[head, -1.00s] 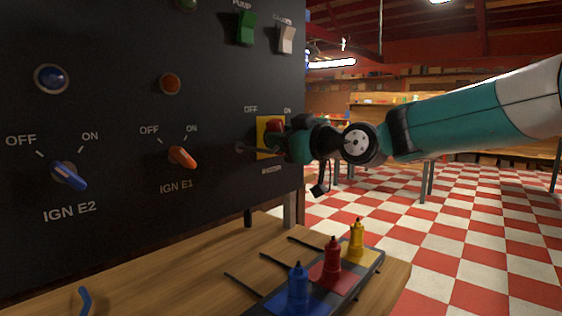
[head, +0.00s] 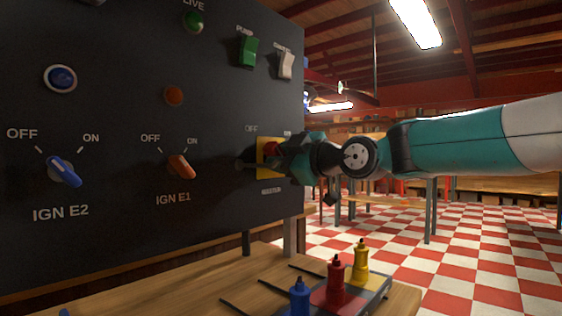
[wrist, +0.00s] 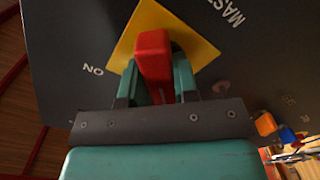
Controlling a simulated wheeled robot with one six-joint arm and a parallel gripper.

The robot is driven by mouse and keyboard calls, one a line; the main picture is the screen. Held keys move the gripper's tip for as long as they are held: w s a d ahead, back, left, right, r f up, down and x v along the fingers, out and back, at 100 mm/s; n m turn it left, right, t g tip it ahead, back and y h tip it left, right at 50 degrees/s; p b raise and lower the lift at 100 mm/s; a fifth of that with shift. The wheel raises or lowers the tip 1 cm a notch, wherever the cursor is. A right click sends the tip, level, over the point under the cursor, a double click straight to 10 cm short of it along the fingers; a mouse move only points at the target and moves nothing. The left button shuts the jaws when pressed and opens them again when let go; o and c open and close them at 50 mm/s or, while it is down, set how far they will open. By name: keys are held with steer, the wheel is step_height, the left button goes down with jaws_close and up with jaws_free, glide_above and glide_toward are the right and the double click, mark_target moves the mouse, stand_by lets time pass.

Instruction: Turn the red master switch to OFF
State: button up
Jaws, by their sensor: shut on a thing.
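The red master switch (wrist: 155,55) sits on a yellow plate (wrist: 198,45) on the black panel. In the wrist view its red handle stands between the two teal fingers of my gripper (wrist: 156,78), which is shut on it. In the head view the yellow plate (head: 262,160) shows at the panel's right edge, with my gripper (head: 268,158) up against it. My gripper hides most of the red handle there. The OFF label above the plate is dim, and the ON label is partly readable in the wrist view (wrist: 93,70).
The panel also carries a blue IGN E2 knob (head: 64,171), an orange IGN E1 knob (head: 180,166), a green pump switch (head: 248,51) and a white switch (head: 286,65). Blue, red and yellow bottles (head: 336,280) stand on the bench below. The checkered floor at right is open.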

steer(key=o, duration=0.9)
steer(key=b+v, duration=0.1)
steer(key=v, duration=1.6)
steer(key=shift+s+d, duration=0.15)
